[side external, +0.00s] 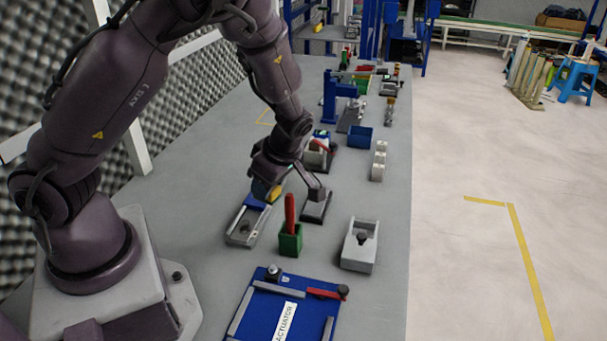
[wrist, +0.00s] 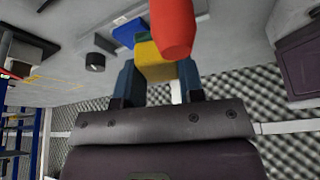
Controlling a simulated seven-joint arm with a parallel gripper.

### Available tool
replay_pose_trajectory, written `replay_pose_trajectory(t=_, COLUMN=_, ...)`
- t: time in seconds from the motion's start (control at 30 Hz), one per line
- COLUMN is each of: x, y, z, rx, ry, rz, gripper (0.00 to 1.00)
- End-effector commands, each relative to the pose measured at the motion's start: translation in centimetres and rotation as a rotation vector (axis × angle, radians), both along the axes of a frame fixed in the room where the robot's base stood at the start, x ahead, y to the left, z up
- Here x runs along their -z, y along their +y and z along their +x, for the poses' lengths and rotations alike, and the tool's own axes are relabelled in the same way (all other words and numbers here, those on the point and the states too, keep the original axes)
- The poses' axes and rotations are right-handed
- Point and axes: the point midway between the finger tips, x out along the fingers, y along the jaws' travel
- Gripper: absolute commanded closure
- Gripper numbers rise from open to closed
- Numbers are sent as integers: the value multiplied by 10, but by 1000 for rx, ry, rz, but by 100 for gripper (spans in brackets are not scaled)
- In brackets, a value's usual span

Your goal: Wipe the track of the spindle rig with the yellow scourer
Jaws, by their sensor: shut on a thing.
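The yellow scourer (wrist: 155,62) has a green layer and sits between the two blue fingers of my gripper (wrist: 158,72) in the wrist view. In the side view my gripper (side external: 268,190) is shut on the scourer (side external: 274,194), at the far end of a grey rig with a long channel (side external: 241,238) and a blue block. This looks like the spindle rig; no label confirms it. In the wrist view its blue block (wrist: 130,32) shows just beyond the scourer. I cannot tell whether the scourer touches the track.
A green holder (side external: 290,242) with an upright red-handled tool (side external: 290,210) stands close to the rig's right. A grey block with a dark knob (side external: 359,247) is farther right. A blue ACTUATOR board (side external: 265,315) lies in front. Several fixtures stand behind; bare table lies left of the rig.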

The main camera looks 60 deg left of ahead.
Motion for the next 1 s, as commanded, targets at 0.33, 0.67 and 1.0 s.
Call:
replay_pose_trajectory(t=0.33, x=5, y=5, z=-68, rx=-1285, ry=1, rz=0, gripper=83)
replay_pose_trajectory(t=0.67, x=4, y=-2, z=-78, rx=-1850, ry=-1, rz=2, gripper=83)
replay_pose_trajectory(t=1.0, x=25, y=-2, z=-78, rx=-1860, ry=-1, rz=4, gripper=83)
